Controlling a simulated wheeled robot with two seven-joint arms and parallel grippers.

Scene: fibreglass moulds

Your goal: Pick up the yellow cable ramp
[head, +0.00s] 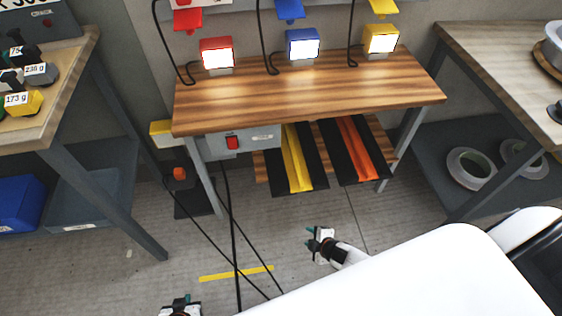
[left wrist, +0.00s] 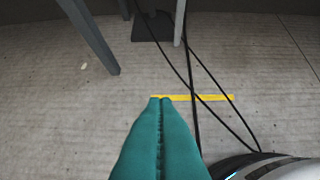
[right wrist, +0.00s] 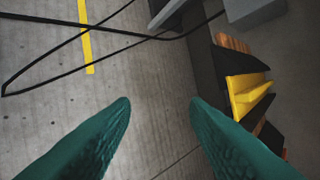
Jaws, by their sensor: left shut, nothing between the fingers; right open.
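The yellow cable ramp (head: 295,160) has a yellow middle strip with black sides. It lies on the low wooden shelf under the bench, its near end jutting past the shelf's front edge. In the right wrist view the yellow ramp (right wrist: 247,92) is at the right, beyond my right fingers. My right gripper (head: 311,240) is open and empty, in front of the shelf and apart from the ramp. My left gripper (head: 180,301) is shut and empty at the bottom of the head view; its closed fingers (left wrist: 159,100) show over bare floor in the left wrist view.
An orange and black ramp (head: 355,150) lies right of the yellow one. The wooden bench top (head: 310,90) overhangs the shelf (head: 262,172). Black cables (head: 232,240) hang to the floor at left, near yellow floor tape (head: 236,273). Side tables flank the bench.

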